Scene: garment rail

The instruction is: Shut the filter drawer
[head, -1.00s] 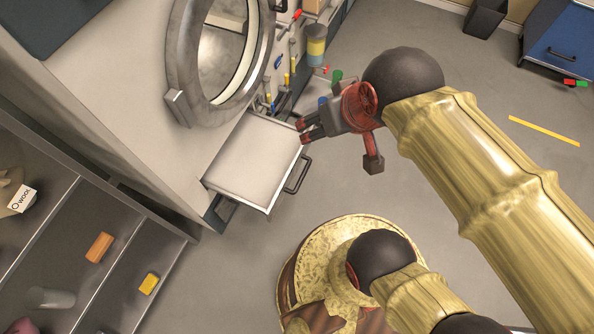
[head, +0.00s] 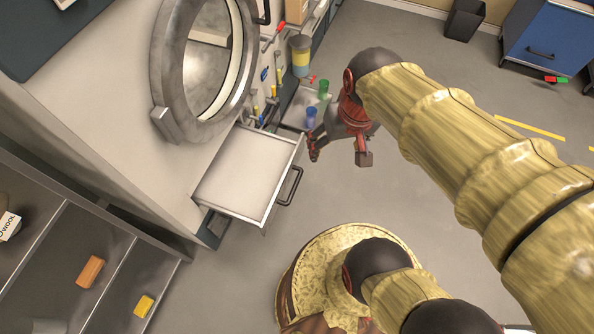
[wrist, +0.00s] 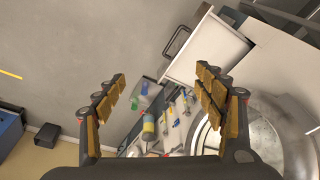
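The filter drawer (head: 245,178) is a white drawer pulled out of the pale machine below its round door (head: 205,60). Its front carries a dark bar handle (head: 290,186). In the wrist view the drawer (wrist: 208,50) is at the upper right, with its handle (wrist: 177,41) to the left of it. My gripper (head: 314,146) is beyond the drawer's far front corner in the head view, apart from the handle. In the wrist view my gripper (wrist: 160,104) has its two padded fingers wide apart with nothing between them.
An open shelf (head: 65,262) at the lower left holds an orange block (head: 91,271) and a yellow block (head: 144,306). Beyond the drawer are a yellow-banded jar (head: 300,56), a green cup (head: 323,90) and a blue cup (head: 311,117).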

